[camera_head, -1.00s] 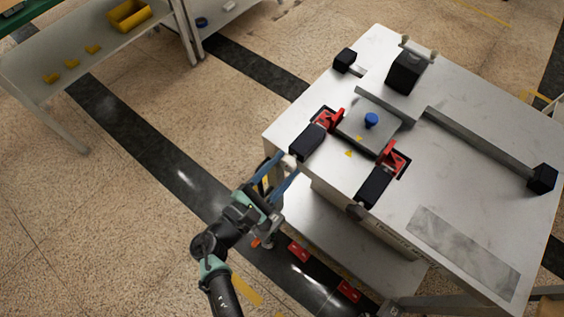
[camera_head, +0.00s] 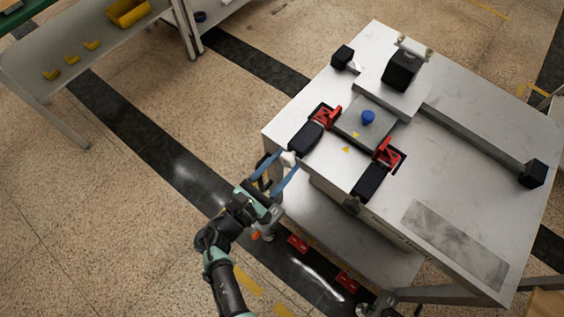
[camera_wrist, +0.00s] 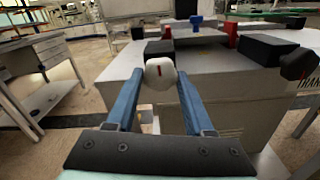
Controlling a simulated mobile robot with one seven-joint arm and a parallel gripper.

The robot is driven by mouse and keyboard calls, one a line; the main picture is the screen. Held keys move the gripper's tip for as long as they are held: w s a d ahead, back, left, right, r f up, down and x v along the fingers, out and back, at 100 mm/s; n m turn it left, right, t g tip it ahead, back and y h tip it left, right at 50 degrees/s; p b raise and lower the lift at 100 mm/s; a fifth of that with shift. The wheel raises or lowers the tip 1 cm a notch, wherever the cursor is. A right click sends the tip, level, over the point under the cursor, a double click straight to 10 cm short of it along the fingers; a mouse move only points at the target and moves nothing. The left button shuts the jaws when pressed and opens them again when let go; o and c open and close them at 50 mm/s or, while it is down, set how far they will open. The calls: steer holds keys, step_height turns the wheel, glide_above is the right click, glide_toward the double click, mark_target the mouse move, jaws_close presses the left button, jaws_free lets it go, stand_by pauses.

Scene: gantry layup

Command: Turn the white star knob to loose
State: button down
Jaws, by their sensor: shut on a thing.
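In the head view the knob (camera_head: 289,159) shows at the table's left front edge. My gripper (camera_wrist: 160,77) has a blue finger on each side of the knob and is shut on it. In the head view my gripper (camera_head: 280,161) reaches the knob from the lower left. The back of the knob and its shaft are hidden.
The white machine table (camera_head: 450,235) carries red clamps (camera_head: 387,153), a blue knob (camera_head: 368,117) and a grey beam (camera_head: 475,138). A dark knob (camera_head: 351,205) sits on the front to the right. A grey bench (camera_head: 60,75) stands at the upper left. Open floor lies left of my arm.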

steer(key=shift+c, duration=1.4)
jaws_free()
steer(key=v, duration=1.3)
steer(key=shift+b, duration=0.45)
